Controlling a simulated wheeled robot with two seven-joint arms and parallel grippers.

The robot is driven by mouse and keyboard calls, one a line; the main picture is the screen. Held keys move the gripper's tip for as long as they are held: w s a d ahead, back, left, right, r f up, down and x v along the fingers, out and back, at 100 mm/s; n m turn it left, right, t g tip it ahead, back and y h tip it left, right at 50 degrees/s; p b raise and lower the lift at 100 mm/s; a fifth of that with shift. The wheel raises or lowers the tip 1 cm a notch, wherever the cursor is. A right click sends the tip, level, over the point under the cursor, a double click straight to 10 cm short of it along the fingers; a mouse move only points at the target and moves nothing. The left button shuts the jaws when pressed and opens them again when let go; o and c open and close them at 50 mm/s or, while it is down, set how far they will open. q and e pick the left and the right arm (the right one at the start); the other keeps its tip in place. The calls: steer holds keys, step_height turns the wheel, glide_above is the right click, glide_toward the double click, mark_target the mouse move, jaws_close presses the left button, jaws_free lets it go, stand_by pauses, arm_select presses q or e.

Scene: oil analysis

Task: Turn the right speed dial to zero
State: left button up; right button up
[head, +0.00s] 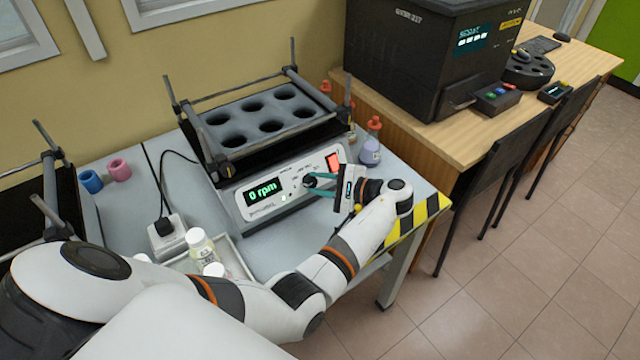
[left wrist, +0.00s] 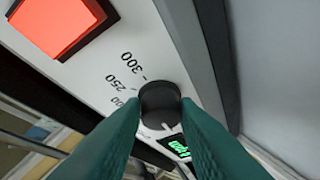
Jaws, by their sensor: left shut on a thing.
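The shaker (head: 290,195) stands on the grey table, its sloped front panel facing me. Its green display (head: 264,191) reads 0 rpm. My left gripper (head: 312,184) is at the panel's right half, shut on the black speed dial (left wrist: 160,103). In the left wrist view both green fingers (left wrist: 158,125) flank the dial and touch its sides. Printed marks 250 and 300 show beside the dial; the zero mark cannot be made out. In the head view the dial (head: 309,181) is partly covered by the fingers. My right gripper is not in view.
A red switch (head: 333,161) sits right of the dial. A flask (head: 370,150) stands right of the shaker. A tray with white bottles (head: 200,245) and a power socket (head: 166,235) are to the left. A wooden desk (head: 440,145) with a black machine is at right.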

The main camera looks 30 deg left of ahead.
arm_select(q)
steer(key=shift+n, duration=0.3)
steer(key=o, duration=1)
steer(key=shift+c, duration=0.2)
